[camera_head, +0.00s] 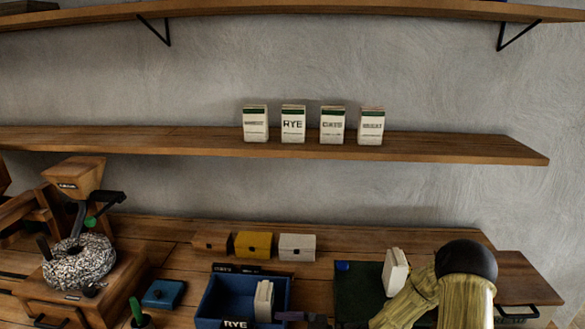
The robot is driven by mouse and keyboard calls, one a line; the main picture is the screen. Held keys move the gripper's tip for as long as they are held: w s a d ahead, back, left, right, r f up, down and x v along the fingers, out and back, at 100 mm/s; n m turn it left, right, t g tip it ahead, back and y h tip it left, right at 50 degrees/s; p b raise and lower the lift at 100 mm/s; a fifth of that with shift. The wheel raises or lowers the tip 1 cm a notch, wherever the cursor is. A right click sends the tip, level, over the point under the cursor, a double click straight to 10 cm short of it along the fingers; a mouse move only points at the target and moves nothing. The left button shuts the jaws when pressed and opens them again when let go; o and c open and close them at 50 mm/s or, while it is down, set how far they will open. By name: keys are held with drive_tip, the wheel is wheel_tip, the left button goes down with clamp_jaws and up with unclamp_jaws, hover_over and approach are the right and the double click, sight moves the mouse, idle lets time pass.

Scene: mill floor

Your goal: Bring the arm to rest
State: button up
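My arm (440,290), in yellow-green with a black rounded joint (466,260), rises at the lower right. Its forearm slants down to the left and leaves the bottom edge. A small dark piece (300,316) shows at the bottom edge, just right of a white packet (264,300) in the blue tray (214,300). It may be the tip of my gripper, but most of it is cut off. I cannot tell whether it is open, shut or touching the packet.
A white packet (395,271) stands by a dark green mat (352,293), close to my arm. Yellow (253,245), brown and white boxes stand behind the tray. A grain mill (80,260) is at left. Several labelled packets stand on the shelf (200,142) above.

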drive_tip(key=w+d+f+m+t+h, duration=0.1)
drive_tip(key=w+d+m+t+h, duration=0.45)
drive_tip(key=h, duration=0.45)
drive_tip(key=s+d+r+m+h, duration=0.25)
drive_tip(key=d+m+h, duration=0.2)
drive_tip(key=d, duration=0.35)
drive_tip(key=s+d+r+m+g+h, duration=0.1)
drive_tip(key=s+d+r+m+g, duration=0.1)
drive_tip(key=s, duration=0.5)
drive_tip(key=s+d+r+m+g+h, duration=0.1)
drive_tip(key=s+r+m, duration=0.3)
drive_tip(key=s, duration=0.4)
drive_tip(key=shift+d+r+m+g+h, duration=0.25)
drive_tip(key=shift+d+m+g+h, duration=0.1)
drive_tip(key=shift+m+g+h, duration=0.3)
